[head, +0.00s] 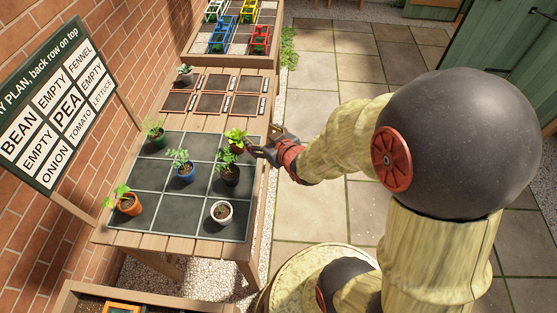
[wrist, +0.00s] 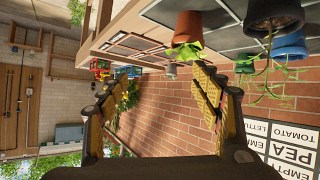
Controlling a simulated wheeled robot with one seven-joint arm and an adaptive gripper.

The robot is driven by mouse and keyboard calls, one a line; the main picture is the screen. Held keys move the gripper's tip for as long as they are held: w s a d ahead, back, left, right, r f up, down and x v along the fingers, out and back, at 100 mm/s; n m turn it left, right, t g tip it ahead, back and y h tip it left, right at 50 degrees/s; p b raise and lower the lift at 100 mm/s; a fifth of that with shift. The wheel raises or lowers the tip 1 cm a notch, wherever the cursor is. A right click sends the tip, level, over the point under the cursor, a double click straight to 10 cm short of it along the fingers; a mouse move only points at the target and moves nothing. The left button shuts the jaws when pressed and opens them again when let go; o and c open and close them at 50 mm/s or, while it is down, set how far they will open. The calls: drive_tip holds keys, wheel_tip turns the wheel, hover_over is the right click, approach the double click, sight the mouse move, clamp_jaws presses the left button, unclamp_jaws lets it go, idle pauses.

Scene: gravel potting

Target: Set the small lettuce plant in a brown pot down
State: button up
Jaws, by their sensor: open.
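The small lettuce plant (head: 236,133) has bright green leaves and a brown pot (head: 237,148). In the head view it is at the back right square of the dark planting grid (head: 200,206), and it looks upright. It also shows upside down in the wrist view (wrist: 188,27), beyond the fingertips and nearer the right finger. My gripper (head: 251,146) is just right of the pot at the table's right edge. In the wrist view my gripper (wrist: 155,78) has its fingers wide apart, with nothing between them. The pot's base contact is hard to make out.
The grid also bears a green pot (head: 157,142), a blue pot (head: 185,174), a black pot (head: 231,178), an orange pot (head: 130,207) and a white pot (head: 221,216). A sign (head: 62,105) stands at left. Paving right of the table is clear.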

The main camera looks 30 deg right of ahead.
drive_tip(key=s+r+m+g+h, duration=0.2)
drive_tip(key=s+r+g, duration=0.2)
drive_tip(key=s+r, duration=0.55)
drive_tip(key=s+a+r+g, duration=0.1)
drive_tip(key=s+a+r, duration=0.1)
drive_tip(key=s, duration=0.4)
drive_tip(key=s+a+r+g+y, duration=0.1)
drive_tip(key=s+a+r, duration=0.2)
drive_tip(key=s+r, duration=0.2)
drive_tip(key=shift+s+a+r+g+y, duration=0.2)
drive_tip(key=shift+s+g+y, duration=0.1)
drive_tip(key=shift+s, duration=0.5)
